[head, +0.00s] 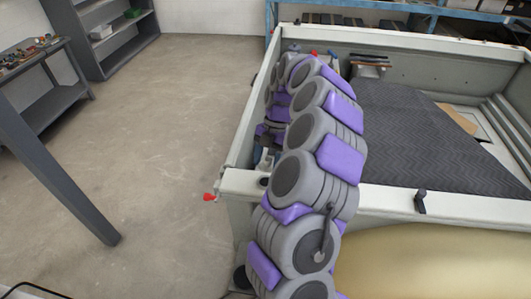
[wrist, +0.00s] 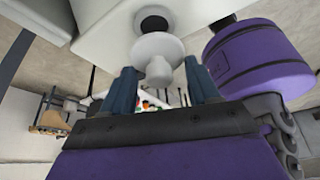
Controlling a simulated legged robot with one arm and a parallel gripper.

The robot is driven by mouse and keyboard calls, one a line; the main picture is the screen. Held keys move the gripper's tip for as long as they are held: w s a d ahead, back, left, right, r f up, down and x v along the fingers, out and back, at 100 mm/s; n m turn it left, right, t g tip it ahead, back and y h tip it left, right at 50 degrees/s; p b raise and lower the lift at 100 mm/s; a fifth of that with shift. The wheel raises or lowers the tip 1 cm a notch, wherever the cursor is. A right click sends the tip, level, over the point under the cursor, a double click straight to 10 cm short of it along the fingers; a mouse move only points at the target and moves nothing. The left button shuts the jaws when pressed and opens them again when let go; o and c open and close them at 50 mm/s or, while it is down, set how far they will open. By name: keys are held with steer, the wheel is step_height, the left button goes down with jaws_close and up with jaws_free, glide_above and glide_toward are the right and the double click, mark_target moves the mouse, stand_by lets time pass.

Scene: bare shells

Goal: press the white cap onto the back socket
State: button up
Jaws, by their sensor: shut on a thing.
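The white cap (wrist: 158,50) has a wide round flange and a narrower knob, and in the wrist view it sits between the two blue fingers of my gripper (wrist: 163,88). My gripper is shut on the cap. A dark round socket (wrist: 152,19) in a pale panel lies just beyond the flange, nearly in line with it; I cannot tell whether they touch. In the head view the white cap (head: 265,158) shows below my gripper (head: 265,142), near a dark socket hole (head: 264,182) at the near left corner of the pale vehicle shell (head: 236,180). My arm hides part of this area.
A red fitting (head: 209,197) sticks out left of the shell corner. A black fitting (head: 420,201) stands on the near rim. A dark ribbed mat (head: 420,140) covers the shell's floor. Grey shelves (head: 110,40) and a bench (head: 45,80) stand left, with open floor (head: 170,130) between.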

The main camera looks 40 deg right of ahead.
mark_target(265, 169)
steer(key=a, duration=0.1)
steer(key=a+f, duration=0.1)
steer(key=shift+s+a, duration=0.1)
steer(key=shift+a, duration=0.25)
steer(key=shift+f, duration=0.45)
steer(key=d+f, duration=0.1)
steer(key=f, duration=0.1)
steer(key=d+f+b, duration=0.1)
steer(key=f, duration=0.1)
steer(key=shift+d, duration=0.4)
steer(key=shift+a+r, duration=0.15)
steer(key=shift+a, duration=1.05)
steer(key=shift+d+b, duration=0.35)
steer(key=shift+d, duration=0.8)
steer(key=shift+a, duration=0.75)
steer(key=shift+d, duration=0.7)
steer(key=shift+a+r+b, duration=0.1)
steer(key=shift+a+b, duration=0.35)
steer(key=shift+a, duration=0.35)
